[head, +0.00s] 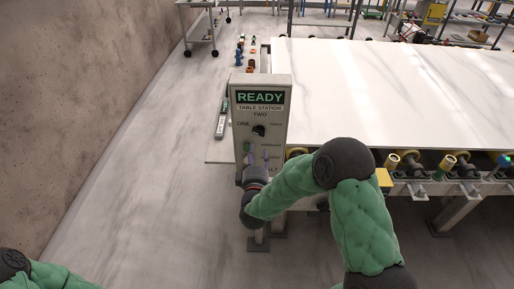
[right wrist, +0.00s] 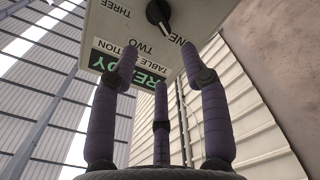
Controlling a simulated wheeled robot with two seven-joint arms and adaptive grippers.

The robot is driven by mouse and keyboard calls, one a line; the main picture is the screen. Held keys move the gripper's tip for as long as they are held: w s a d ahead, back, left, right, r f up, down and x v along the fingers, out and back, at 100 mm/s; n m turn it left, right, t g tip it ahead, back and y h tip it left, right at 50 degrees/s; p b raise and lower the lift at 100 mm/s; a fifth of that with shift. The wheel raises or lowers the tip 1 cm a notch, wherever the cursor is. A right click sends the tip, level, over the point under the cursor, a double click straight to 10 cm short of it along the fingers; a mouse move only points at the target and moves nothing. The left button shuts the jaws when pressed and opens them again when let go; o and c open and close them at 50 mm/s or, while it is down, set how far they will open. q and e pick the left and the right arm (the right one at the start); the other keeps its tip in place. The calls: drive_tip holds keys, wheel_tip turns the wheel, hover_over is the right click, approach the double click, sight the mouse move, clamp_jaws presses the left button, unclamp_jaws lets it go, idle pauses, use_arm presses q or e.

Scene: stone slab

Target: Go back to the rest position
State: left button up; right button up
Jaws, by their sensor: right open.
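My right gripper (head: 258,156) is in front of the lower face of a grey control box (head: 278,98). In the right wrist view the gripper (right wrist: 165,82) has its purple fingers spread and nothing between them. The box (right wrist: 185,45) appears upside down there, beyond the fingertips; I cannot tell whether they touch it. The box has a green READY sign (head: 260,97) and a black knob (head: 259,130), which also shows in the right wrist view (right wrist: 158,12). The box's lower controls are partly hidden by my gripper. Only part of my left arm shows at the lower left; its gripper is not visible.
A large white stone slab (head: 400,90) lies on a roller table right of and behind the box. Rollers (head: 460,165) line its front edge. A concrete wall (head: 70,90) stands at the left. The floor (head: 150,190) between wall and box is clear. A cart (head: 200,30) stands farther back.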

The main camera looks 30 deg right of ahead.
drive_tip(key=shift+s+a, duration=0.15)
drive_tip(key=shift+s, duration=0.15)
drive_tip(key=shift+f, duration=0.1)
drive_tip(key=s+a+f+m+g+y+b, duration=0.15)
drive_tip(key=s+a+f+g+y, duration=0.35)
drive_tip(key=f, duration=0.7)
drive_tip(key=a+f+m+g+y+b, duration=0.15)
drive_tip(key=a+f+y, duration=0.4)
drive_tip(key=f, duration=0.75)
drive_tip(key=s+a+f+m+g+y, duration=0.1)
drive_tip(key=s+a+f+g, duration=0.1)
drive_tip(key=s+a+f, duration=0.2)
drive_tip(key=s+a+f+m+g+b, duration=0.1)
drive_tip(key=s+a+f+m+g, duration=0.1)
drive_tip(key=s+f, duration=0.3)
drive_tip(key=s+a+f+m+g+y, duration=0.1)
drive_tip(key=s+a+f+g, duration=0.3)
drive_tip(key=s, duration=0.6)
drive_tip(key=shift+s+a+f+m+y+b, duration=0.15)
drive_tip(key=shift+s+a+m+y+b, duration=0.2)
drive_tip(key=shift+a+m, duration=0.4)
